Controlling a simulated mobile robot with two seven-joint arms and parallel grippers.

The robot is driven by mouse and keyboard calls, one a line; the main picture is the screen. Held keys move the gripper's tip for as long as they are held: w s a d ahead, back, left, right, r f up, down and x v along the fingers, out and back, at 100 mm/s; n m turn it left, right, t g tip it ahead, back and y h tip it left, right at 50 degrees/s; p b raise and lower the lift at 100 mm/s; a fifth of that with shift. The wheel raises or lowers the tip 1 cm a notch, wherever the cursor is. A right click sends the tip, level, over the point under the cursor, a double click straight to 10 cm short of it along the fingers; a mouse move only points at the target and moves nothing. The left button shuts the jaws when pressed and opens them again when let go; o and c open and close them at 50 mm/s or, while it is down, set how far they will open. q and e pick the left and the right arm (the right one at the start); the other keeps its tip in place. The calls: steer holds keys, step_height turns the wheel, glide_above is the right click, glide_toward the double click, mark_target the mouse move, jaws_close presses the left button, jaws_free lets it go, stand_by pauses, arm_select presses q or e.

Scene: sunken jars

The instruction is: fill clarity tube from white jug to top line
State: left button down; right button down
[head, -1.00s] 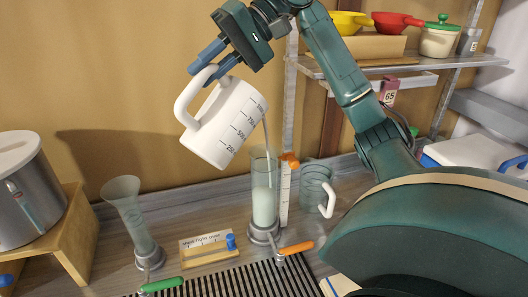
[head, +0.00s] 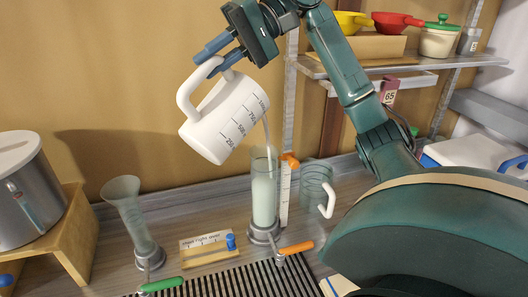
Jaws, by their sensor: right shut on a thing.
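My right gripper (head: 222,55) is shut on the handle of the white jug (head: 222,122), which has black graduation marks. The jug is tilted, its rim down to the right, and a thin pale stream falls from it into the clarity tube (head: 264,185). The tube is a clear upright cylinder on a grey base. Milky liquid fills it to a little below its rim. An orange marker (head: 290,161) sits on the upright scale strip (head: 284,196) right beside the tube. I cannot make out the top line. My left gripper is not in view.
A flared glass (head: 128,212) stands to the left with a green-handled valve (head: 161,284). A clear jug (head: 317,186) with a white handle stands right of the tube. A small sign (head: 207,247) and striped drain grate (head: 220,285) lie in front. A metal pot (head: 22,195) stands far left.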

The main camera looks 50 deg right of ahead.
steer(key=shift+d+r+y, duration=0.4)
steer(key=shift+d, duration=0.05)
stand_by(2.6)
